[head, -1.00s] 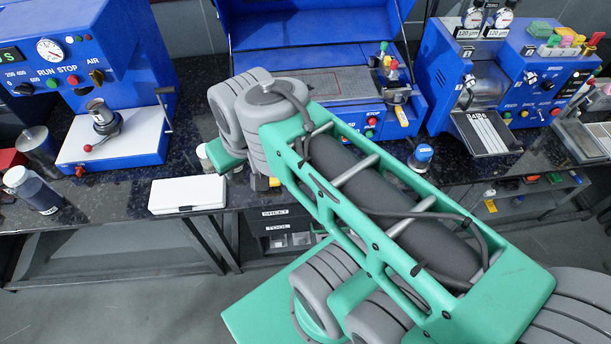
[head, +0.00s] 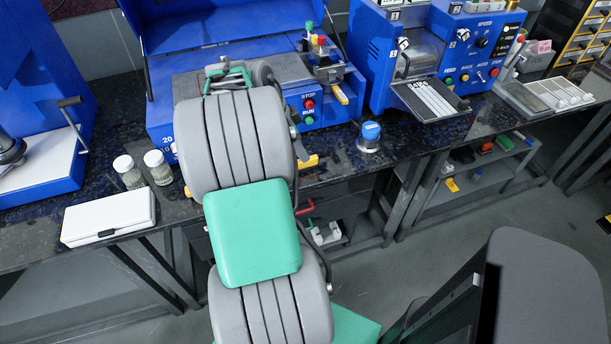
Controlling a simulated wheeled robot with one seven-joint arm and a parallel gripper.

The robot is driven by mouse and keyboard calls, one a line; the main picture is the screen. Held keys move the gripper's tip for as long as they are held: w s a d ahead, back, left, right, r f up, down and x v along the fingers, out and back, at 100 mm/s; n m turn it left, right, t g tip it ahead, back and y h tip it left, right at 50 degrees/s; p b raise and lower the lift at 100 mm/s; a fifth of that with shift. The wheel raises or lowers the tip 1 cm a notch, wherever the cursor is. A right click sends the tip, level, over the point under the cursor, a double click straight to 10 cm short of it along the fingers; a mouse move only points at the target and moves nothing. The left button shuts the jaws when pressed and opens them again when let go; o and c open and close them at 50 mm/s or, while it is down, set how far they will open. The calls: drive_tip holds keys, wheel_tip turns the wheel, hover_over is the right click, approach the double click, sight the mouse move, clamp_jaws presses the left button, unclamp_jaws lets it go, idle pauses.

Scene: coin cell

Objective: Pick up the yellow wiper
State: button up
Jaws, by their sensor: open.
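A small yellow piece with a flat, strip-like face (head: 341,95) sits at the right front of the middle blue machine, below a cluster of coloured knobs. Another yellow piece (head: 308,161) lies at the bench's front edge, just right of my arm's large grey joint and partly hidden by it. I cannot tell for certain which of them is the wiper. My arm reaches over the bench in front of the middle machine. I cannot make out my gripper's fingers; the arm's own joints block the view there.
A blue-capped container (head: 369,135) stands right of my arm. Two small jars (head: 158,167) and a white case (head: 108,216) are on its left. A blue machine with a striped plate (head: 430,100) stands to the right. A lower shelf (head: 470,178) holds several small coloured items.

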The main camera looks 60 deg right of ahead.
sight(306, 164)
drive_tip(key=x, duration=0.7)
drive_tip(key=shift+w+a+p, duration=0.1)
drive_tip(key=shift+w+p, duration=0.05)
drive_tip(key=shift+p, duration=0.2)
clamp_jaws()
